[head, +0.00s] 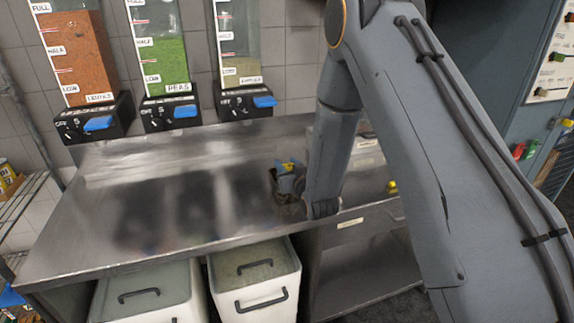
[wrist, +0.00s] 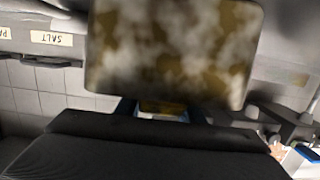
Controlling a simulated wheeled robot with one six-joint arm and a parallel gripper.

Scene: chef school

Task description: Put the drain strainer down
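The drain strainer fills the upper middle of the wrist view (wrist: 175,50) as a blurred, mottled brown and pale piece with rounded corners. My gripper (wrist: 162,110) appears shut on it, with bluish fingers on either side of its lower edge. In the head view, my gripper (head: 286,184) is low at the right part of the steel counter (head: 150,215), close to its surface. A small brownish part of the strainer (head: 290,210) shows there, partly hidden by my gripper and arm. I cannot tell whether it touches the counter.
Dispensers of lentils (head: 78,55), peas (head: 163,50) and another food (head: 240,45) hang on the tiled wall behind. Two lidded bins (head: 255,275) (head: 150,290) stand under the counter. The counter's middle and left are clear. A wire shelf (head: 30,205) stands at the left.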

